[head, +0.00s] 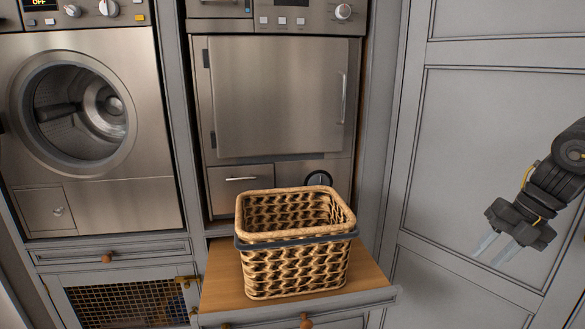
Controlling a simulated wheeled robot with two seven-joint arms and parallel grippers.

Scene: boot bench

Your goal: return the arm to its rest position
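My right arm comes in from the right edge, in front of the grey panelled door. My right gripper (487,258) points down and to the left. Its two pale fingers stand apart with a gap between them, and nothing shows in it. It is well to the right of the wicker basket and touches nothing that I can see. My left gripper is not in view.
A wicker basket (295,270) with a dark handle band stands upright on a pulled-out wooden shelf (222,285). Behind are a steel appliance (275,100) and a front-loading washer (150,110). A grey panelled door (480,140) fills the right side.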

